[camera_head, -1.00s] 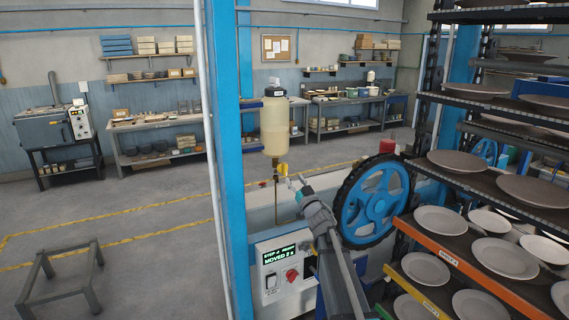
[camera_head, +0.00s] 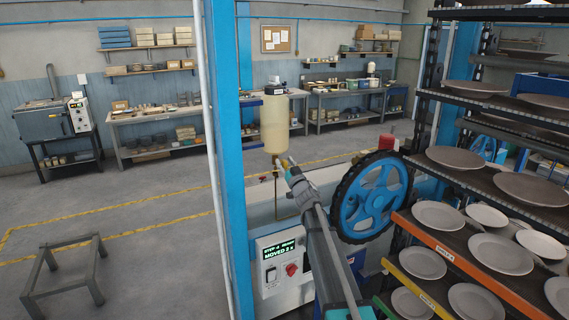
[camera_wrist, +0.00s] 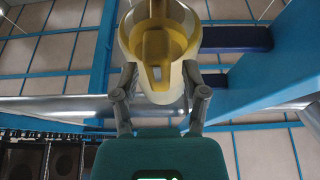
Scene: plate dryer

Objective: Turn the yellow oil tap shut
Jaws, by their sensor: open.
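The oil bottle (camera_head: 274,125) is pale yellow with a dark cap and hangs upright beside the blue post. In the head view its yellow tap is mostly hidden behind the tip of my gripper (camera_head: 284,164). In the wrist view, looking up from below, the yellow tap (camera_wrist: 156,48) is close and central, in front of the bottle's round underside. My gripper (camera_wrist: 160,84) is open, with one finger at the left and one at the right of the tap and bottle bottom. I cannot tell whether either finger touches it.
A blue post (camera_head: 228,160) stands just left of the bottle. A blue handwheel (camera_head: 374,198) is close on the right of my arm. A rack of plates (camera_head: 480,205) fills the right side. A control box (camera_head: 281,267) with a lit display is below.

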